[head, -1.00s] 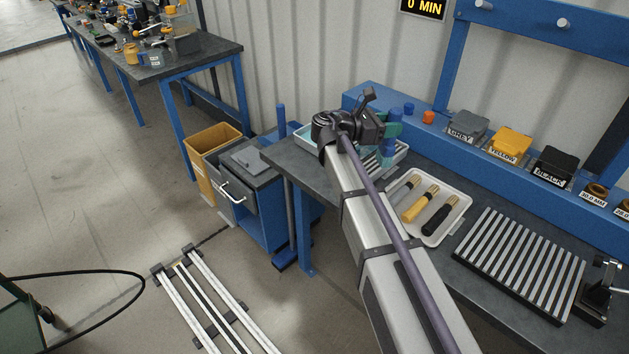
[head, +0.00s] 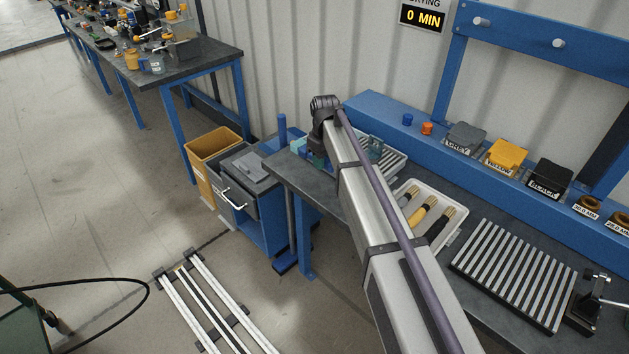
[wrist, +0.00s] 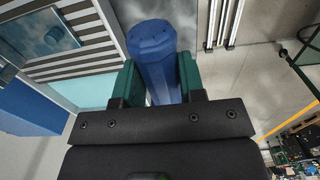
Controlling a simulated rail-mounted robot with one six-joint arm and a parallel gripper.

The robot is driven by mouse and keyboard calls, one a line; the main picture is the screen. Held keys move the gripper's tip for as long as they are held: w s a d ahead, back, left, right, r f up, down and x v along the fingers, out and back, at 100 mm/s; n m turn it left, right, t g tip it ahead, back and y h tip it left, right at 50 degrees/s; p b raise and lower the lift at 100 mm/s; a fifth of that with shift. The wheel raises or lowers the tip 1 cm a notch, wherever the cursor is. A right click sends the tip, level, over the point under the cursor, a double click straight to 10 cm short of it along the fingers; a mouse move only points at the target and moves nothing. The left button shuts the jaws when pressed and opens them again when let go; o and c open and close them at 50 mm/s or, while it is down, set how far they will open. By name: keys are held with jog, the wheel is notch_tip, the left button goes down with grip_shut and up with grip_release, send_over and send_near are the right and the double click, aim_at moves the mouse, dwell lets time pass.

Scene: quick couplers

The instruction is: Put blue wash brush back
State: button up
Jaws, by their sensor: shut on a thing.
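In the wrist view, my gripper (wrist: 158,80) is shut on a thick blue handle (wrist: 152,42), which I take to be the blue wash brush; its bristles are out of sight. In the head view, my gripper (head: 318,150) is mostly hidden behind my wrist and arm, above the left end of the bench, and the brush cannot be made out. A pale blue tray with a slatted rack (head: 392,162) lies beside it, partly behind my arm. In the wrist view, the slats (wrist: 75,35) are left of the held handle.
A white tray (head: 462,212) holds grey, yellow and black-handled brushes. A ribbed rack (head: 515,275) lies farther right. Lidded grey (head: 466,137), yellow (head: 506,154) and black (head: 550,179) boxes line the blue ledge. A yellow bin (head: 205,163) and blue cart (head: 262,215) stand left of the bench.

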aim_at(323, 189)
notch_tip(323, 189, down, 10)
jog(key=b, duration=1)
jog(key=shift+f, duration=0.15)
jog(key=shift+r, duration=0.3)
jog(key=shift+c, duration=0.4)
jog(key=shift+f, duration=0.25)
jog(key=o, duration=1.1)
jog(key=shift+r, duration=0.1)
jog(key=r+p, duration=1.1)
jog(key=shift+s, duration=0.2)
jog(key=s+d+m, duration=0.3)
jog(key=s+d, duration=0.2)
jog(key=s, duration=0.5)
jog(key=s+d+m, duration=0.3)
jog(key=s+d, duration=0.1)
jog(key=s, duration=0.6)
jog(key=s+d+m, duration=0.3)
jog(key=s+d, duration=0.2)
jog(key=s, duration=0.5)
jog(key=shift+d+f, duration=0.15)
jog(key=shift+d, duration=0.2)
